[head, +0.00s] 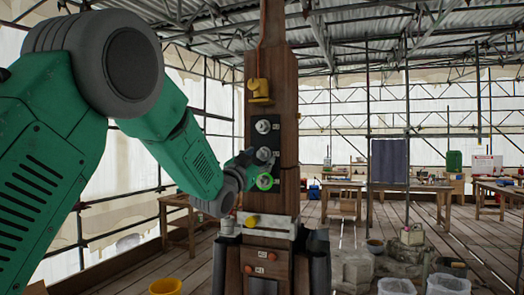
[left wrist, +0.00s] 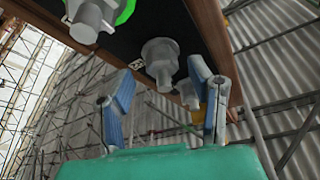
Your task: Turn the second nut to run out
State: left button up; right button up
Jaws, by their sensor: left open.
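A wooden post (head: 275,75) carries a dark plate with three grey nuts in a column. The top nut (head: 263,126), the second nut (head: 264,154) in the middle and the lowest nut (head: 265,182), ringed in bright green, show in the head view. In the left wrist view, the second nut (left wrist: 160,62) lies beyond and between my fingertips, with the green-ringed nut (left wrist: 92,18) at upper left and the top nut (left wrist: 188,93) farther off. My left gripper (left wrist: 165,88) is open and empty, apart from the second nut. My right gripper is not in view.
A yellow fitting (head: 259,90) sits on the post above the plate. A pale collar with a yellow knob (head: 251,220) is below. Buckets (head: 396,287) and stone blocks stand on the plank floor at right. Work tables (head: 410,186) stand farther back.

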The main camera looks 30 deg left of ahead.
pick_arm(q)
jog(key=shift+w+r, duration=0.25)
jog(key=shift+w, duration=0.45)
jog(key=shift+a, duration=0.1)
jog(key=shift+a, duration=0.1)
jog(key=shift+a, duration=0.1)
jog(key=c, duration=0.3)
grip_shut()
